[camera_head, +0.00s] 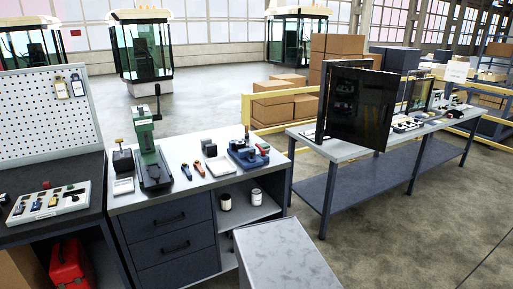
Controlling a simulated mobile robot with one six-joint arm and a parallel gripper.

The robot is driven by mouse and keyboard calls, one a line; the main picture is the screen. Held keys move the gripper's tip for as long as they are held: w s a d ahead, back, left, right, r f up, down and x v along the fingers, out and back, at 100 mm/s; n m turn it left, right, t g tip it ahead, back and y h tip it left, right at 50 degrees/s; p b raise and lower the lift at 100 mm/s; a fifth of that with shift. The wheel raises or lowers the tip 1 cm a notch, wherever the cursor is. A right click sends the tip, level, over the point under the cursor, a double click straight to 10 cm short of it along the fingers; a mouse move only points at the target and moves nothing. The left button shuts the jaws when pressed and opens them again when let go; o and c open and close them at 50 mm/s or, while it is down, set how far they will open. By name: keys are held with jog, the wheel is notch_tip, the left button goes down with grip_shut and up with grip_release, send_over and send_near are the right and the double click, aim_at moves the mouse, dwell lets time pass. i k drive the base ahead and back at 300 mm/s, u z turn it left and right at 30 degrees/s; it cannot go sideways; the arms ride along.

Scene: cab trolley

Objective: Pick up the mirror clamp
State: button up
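I cannot tell any thing for certain as the mirror clamp; the small parts are too small in this view. Several small parts lie on the grey workbench (185,187), among them a dark block (209,148) and an orange-and-dark hand tool (186,172). A white tray (64,213) on the dark bench at the left holds several more small parts. My gripper is not in view.
A green press (149,150) and a blue vise (248,155) stand on the workbench. A second table (345,147) at the right carries dark upright panels (362,107). Brown cartons (285,102) stand behind a yellow rail. Open floor (420,215) shows at the right.

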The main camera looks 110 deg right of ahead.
aim_at(237, 145)
jog(key=z, duration=0.2)
jog(key=k, duration=0.25)
jog(key=z, duration=2.6)
jog(key=k, duration=0.65)
jog(key=u, duration=0.3)
jog(key=i, duration=0.95)
jog(key=u, duration=0.1)
